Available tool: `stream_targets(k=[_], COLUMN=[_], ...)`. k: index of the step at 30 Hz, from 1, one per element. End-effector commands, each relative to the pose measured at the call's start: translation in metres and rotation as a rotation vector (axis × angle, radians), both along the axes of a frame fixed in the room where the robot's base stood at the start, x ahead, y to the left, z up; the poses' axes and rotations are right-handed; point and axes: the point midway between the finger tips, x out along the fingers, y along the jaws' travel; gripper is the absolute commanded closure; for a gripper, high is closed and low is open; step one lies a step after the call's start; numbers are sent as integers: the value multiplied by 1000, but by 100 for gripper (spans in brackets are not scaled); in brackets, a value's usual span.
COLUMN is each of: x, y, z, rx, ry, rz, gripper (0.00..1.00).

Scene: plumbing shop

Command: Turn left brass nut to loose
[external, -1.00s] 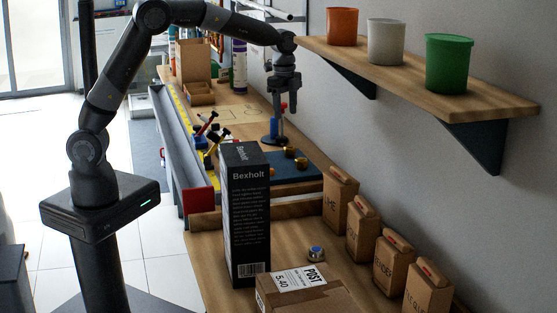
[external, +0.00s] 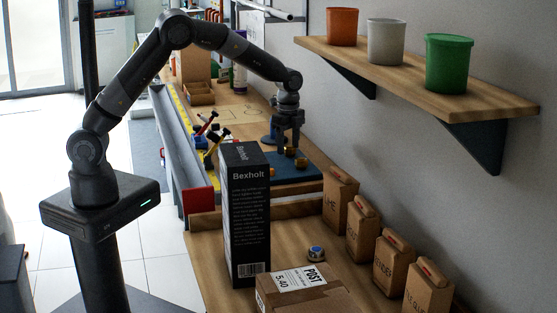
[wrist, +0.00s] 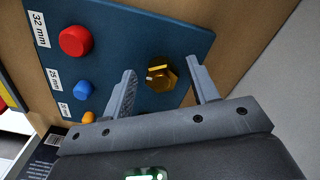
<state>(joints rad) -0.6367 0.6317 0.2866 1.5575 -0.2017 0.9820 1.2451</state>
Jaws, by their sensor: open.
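A blue board (external: 310,179) lies on the bench and carries brass nuts. In the wrist view, a hexagonal brass nut (wrist: 160,76) sits on the blue board (wrist: 130,35). My gripper (wrist: 161,70) is open, with one finger on each side of this nut and a gap to both. I cannot tell from these views whether this is the left nut. Nothing is held.
The board has a red knob (wrist: 75,41), a blue knob (wrist: 78,91) and an orange piece (wrist: 88,117) beside size labels. A tall black box (external: 245,220) stands near the board. Several brown bags (external: 360,232) line the wall, under a shelf (external: 420,68) with cups.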

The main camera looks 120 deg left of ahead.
Motion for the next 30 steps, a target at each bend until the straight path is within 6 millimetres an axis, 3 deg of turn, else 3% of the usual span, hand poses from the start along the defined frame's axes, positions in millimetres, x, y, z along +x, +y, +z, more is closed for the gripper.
stream_targets(k=[9,25,30], x=[0,0,0], y=[0,0,0], z=[-2,-2,-2], rx=[1,2,2], ry=[-1,-1,-1], rz=[0,0,6], gripper=[46,89,90])
